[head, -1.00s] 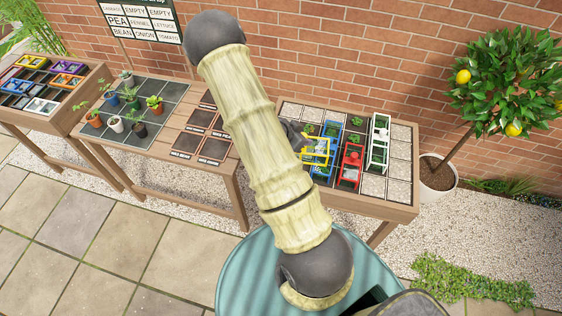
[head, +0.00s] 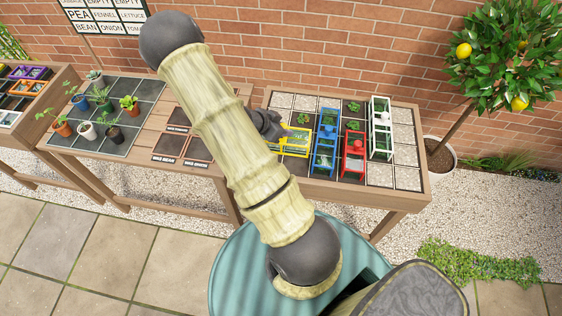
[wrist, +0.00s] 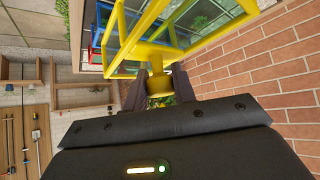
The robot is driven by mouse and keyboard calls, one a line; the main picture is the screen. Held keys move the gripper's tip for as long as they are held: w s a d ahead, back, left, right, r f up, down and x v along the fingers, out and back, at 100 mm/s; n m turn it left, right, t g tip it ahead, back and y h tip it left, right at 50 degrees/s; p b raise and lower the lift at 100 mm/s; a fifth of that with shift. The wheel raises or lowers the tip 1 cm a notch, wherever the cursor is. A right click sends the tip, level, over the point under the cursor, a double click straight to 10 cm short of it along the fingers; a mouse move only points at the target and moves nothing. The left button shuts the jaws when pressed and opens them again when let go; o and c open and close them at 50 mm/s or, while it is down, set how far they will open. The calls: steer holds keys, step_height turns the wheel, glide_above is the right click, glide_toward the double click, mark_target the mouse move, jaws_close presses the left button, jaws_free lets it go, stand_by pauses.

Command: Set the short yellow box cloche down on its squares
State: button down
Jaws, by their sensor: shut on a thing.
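The short yellow box cloche (head: 296,143) is an open-looking yellow frame at the left part of the right-hand table's square grid. My gripper (head: 268,126) is at its left side, partly hidden by my arm. In the wrist view my gripper (wrist: 158,88) is shut on the cloche's yellow knob, and the yellow frame (wrist: 150,50) extends away from it. Whether the cloche touches the squares or hangs above them cannot be told. The gridded table (head: 408,180) has pale gravel squares and dark squares with small green plants.
A blue frame cloche (head: 325,148) stands close to the right of the yellow one, then a red one (head: 353,150) and a white one (head: 380,125). Pale squares at the table's right edge are bare. Several potted plants stand on the middle table's dark mat (head: 148,93).

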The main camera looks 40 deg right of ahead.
mark_target(282, 147)
steer(key=shift+w+f, duration=0.1)
steer(key=shift+f, duration=2.85)
steer(key=shift+f+p, duration=0.35)
steer(key=shift+f, duration=1.7)
steer(key=shift+f, duration=0.15)
steer(key=c, duration=1.1)
jaws_free()
steer(key=shift+c, duration=0.2)
